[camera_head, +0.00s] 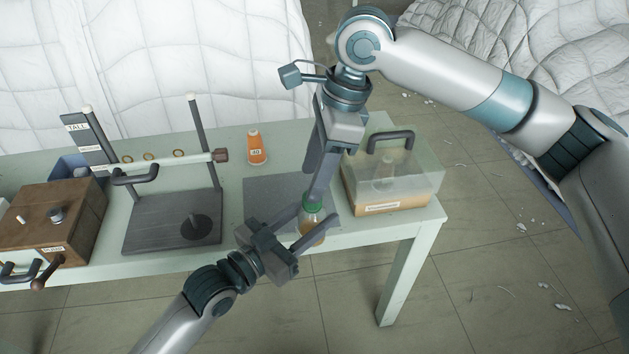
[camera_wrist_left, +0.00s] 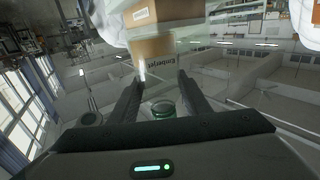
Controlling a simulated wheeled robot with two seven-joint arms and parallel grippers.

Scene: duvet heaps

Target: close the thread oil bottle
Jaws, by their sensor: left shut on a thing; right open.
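The thread oil bottle (camera_head: 313,232) has a clear, amber-tinted body and a green cap (camera_head: 313,204). It is near the table's front edge, beside the clear-lidded case. My left gripper (camera_head: 315,221) is shut on the bottle, with its fingers on either side of the body. In the left wrist view, a green round top (camera_wrist_left: 162,108) shows between the two fingers. My right gripper (camera_head: 316,188) points down from above and is open, its fingertips close to the cap. Whether they touch the cap, and how the cap sits on the neck, I cannot tell.
A clear-lidded case (camera_head: 412,178) with a dark handle stands right of the bottle. A grey mat (camera_head: 262,190) lies to the left. The table (camera_head: 275,160) has bare room behind the mat.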

